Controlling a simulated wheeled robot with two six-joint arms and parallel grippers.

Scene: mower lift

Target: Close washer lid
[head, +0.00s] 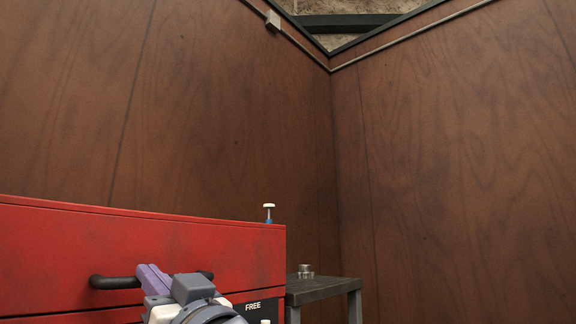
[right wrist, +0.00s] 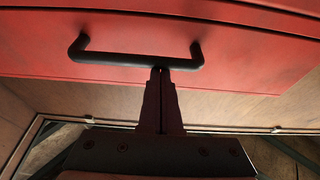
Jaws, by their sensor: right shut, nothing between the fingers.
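My left gripper is out of view.
A dark metal table (head: 322,290) stands right of the washer with a small metal piece (head: 305,271) on it. A white-topped knob (head: 268,206) stands at the panel's right corner. A black "FREE" sign (head: 253,307) is below. Brown wood walls (head: 450,170) close the corner behind.

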